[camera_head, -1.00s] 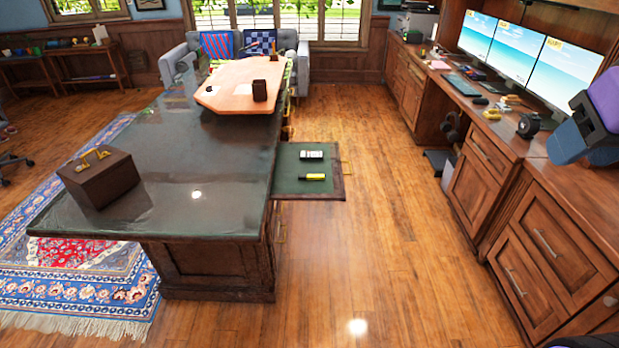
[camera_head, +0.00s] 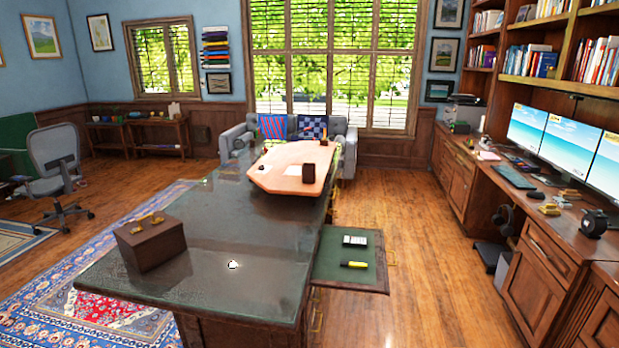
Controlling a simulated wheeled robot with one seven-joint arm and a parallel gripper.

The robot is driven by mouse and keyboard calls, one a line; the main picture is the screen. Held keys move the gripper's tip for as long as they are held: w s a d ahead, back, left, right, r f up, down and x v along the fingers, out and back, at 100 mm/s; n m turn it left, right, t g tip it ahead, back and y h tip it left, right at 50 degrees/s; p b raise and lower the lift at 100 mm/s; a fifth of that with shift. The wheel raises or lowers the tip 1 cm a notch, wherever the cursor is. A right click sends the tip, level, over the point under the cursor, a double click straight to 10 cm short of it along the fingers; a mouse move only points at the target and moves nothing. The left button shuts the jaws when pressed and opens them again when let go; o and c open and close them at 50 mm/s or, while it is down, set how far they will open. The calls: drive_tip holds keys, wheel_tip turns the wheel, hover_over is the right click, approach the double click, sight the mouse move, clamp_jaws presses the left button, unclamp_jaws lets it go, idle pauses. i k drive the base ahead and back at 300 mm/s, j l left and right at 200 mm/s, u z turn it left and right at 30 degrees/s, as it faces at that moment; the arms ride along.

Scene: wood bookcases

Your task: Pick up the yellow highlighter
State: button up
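The yellow highlighter (camera_head: 354,264) lies on the green top of a pull-out shelf (camera_head: 335,277) at the right side of the large desk. It has a dark end at its left. A white and grey calculator-like object (camera_head: 355,241) lies just behind it, apart from it. My gripper is not in view.
The dark desk (camera_head: 215,240) carries a brown box (camera_head: 150,243) and a pinkish wooden board (camera_head: 292,167). Open wood floor (camera_head: 435,290) lies between the shelf and the cabinets (camera_head: 545,275) with monitors at the right. A grey office chair (camera_head: 58,165) stands at the far left.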

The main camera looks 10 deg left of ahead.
sight(342, 264)
drive_tip(key=i, duration=0.5)
drive_tip(key=i+u, duration=0.35)
drive_tip(key=i, duration=0.15)
drive_tip(key=i+l+u, duration=0.15)
drive_tip(key=i+u, duration=0.35)
drive_tip(key=u, duration=0.8)
